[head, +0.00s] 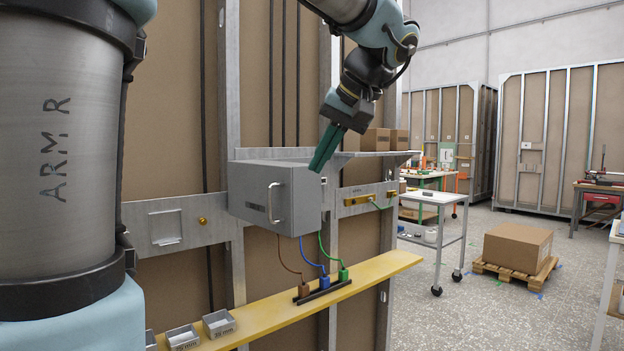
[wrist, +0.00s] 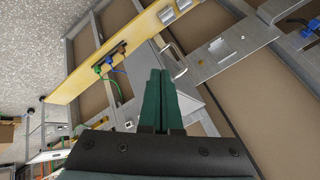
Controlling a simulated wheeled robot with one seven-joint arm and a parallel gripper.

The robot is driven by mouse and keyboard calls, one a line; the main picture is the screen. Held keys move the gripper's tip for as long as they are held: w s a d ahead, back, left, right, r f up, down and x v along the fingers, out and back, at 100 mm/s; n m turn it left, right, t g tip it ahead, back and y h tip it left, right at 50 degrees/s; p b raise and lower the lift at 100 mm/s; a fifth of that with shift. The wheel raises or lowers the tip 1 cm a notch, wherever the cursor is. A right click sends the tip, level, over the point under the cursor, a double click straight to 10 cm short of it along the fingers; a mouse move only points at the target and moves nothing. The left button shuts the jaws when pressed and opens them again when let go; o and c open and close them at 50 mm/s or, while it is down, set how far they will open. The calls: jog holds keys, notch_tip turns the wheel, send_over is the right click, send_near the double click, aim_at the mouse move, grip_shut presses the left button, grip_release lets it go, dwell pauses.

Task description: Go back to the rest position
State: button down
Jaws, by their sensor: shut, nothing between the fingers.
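My gripper (head: 322,160) has long dark green fingers that are shut with nothing between them. In the head view it hangs tilted just in front of the upper right corner of a grey box (head: 265,196) with a handle, fixed to the wall frame. I cannot tell whether the fingers touch the box. In the wrist view the fingers (wrist: 160,78) point up the picture, and part of the grey box (wrist: 196,100) shows beside and behind them.
Brown, blue and green cables run from the box to plugs (head: 323,290) on a yellow shelf (head: 384,267) below. Small grey bins (head: 219,323) sit on its left end. A shelf with cartons (head: 376,140) is above. A trolley (head: 437,198) and a carton on a pallet (head: 517,247) stand right.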

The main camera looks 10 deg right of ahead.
jog(key=a+f+g+h, duration=0.1)
jog(key=a+f, duration=0.2)
jog(key=f, duration=0.3)
jog(key=a+f+m+g, duration=0.1)
jog(key=a+f, duration=0.2)
jog(key=f, duration=0.3)
jog(key=a+f+g+h, duration=0.1)
jog(key=a+f, duration=0.2)
jog(key=f, duration=0.3)
jog(key=s+a+f+n+h, duration=0.1)
jog(key=s+a+f, duration=0.1)
jog(key=a+f, duration=0.3)
jog(key=s+a+f+g+h, duration=0.1)
jog(key=s+a+f, duration=0.2)
jog(key=f, duration=0.6)
jog(key=shift+s+a+n, duration=0.35)
jog(key=shift+a+n, duration=0.05)
jog(key=shift+a, duration=0.45)
